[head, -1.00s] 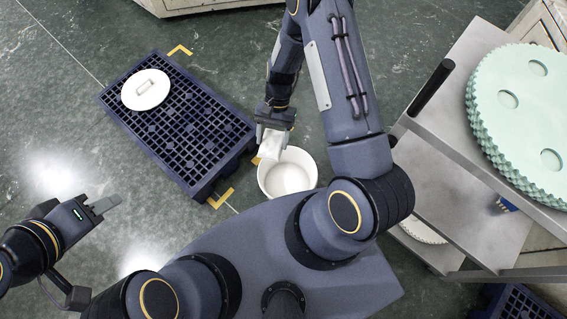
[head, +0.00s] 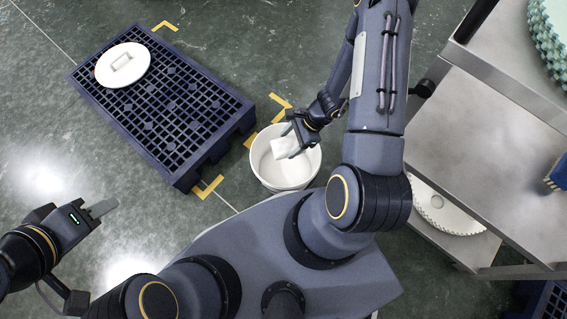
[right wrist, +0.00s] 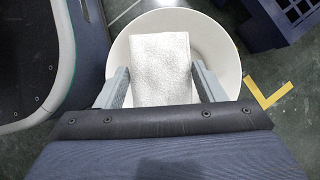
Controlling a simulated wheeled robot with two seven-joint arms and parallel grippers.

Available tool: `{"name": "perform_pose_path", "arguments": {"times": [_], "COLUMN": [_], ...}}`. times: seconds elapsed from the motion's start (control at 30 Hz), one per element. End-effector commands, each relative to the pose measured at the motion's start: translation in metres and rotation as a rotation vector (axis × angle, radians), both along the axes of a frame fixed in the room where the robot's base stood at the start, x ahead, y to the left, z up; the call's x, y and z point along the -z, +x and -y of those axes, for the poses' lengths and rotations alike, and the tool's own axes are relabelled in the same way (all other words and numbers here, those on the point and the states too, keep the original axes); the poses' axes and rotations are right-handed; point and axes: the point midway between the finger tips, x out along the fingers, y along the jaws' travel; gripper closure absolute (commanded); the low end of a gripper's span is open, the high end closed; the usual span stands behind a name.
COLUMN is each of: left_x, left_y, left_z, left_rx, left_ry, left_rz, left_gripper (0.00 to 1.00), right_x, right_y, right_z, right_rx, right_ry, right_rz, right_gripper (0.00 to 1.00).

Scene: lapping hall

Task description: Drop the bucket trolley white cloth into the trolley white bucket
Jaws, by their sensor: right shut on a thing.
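The white cloth (head: 285,146) is a small folded piece between the fingers of my right gripper (head: 292,134). In the right wrist view the cloth (right wrist: 161,68) is textured and held between both fingers of the gripper (right wrist: 160,88). The white bucket (head: 285,182) stands on the floor, its mouth open upward. The cloth shows over the bucket's opening, and the bucket (right wrist: 222,50) also lies behind it in the right wrist view. How high the cloth is above the rim is hard to tell. My left gripper (head: 101,210) is at the far left, away from both; its finger gap is unclear.
A dark blue pallet (head: 165,110) lies left of the bucket, with a white round lid (head: 123,66) on it. A metal shelf trolley (head: 480,140) stands at the right with toothed discs (head: 445,212). Yellow floor marks (head: 207,188) lie near the pallet. Floor beyond the bucket is clear.

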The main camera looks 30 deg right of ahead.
Motion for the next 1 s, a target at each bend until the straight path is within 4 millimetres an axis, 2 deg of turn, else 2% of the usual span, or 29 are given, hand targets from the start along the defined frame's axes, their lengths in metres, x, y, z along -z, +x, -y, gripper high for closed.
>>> {"name": "perform_pose_path", "arguments": {"times": [0.03,0.23,0.6,0.63,0.8,1.0], "left_x": [0.011,0.028,0.031,0.031,0.031,0.031], "left_y": [0.0,0.0,0.0,0.0,0.0,0.0], "left_z": [0.0,0.0,0.0,0.0,0.0,0.0], "left_rx": [0.0,0.0,0.0,0.0,0.0,0.0], "left_ry": [0.0,0.0,0.0,0.0,0.0,0.0], "left_rz": [0.0,0.0,0.0,0.0,0.0,0.0], "left_gripper": [0.64,0.64,0.64,0.64,0.64,0.64], "right_x": [0.012,0.034,0.039,0.039,0.039,0.039], "right_y": [0.0,0.0,0.0,0.0,0.0,0.0], "right_z": [0.0,0.0,0.0,0.0,0.0,0.0], "right_rx": [0.0,0.001,0.0,0.0,0.0,0.0], "right_ry": [0.0,0.001,0.001,0.001,0.001,0.001], "right_rz": [-0.001,0.0,0.0,0.0,0.0,0.0], "right_gripper": [0.55,0.55,0.55,0.35,0.12,0.12]}}
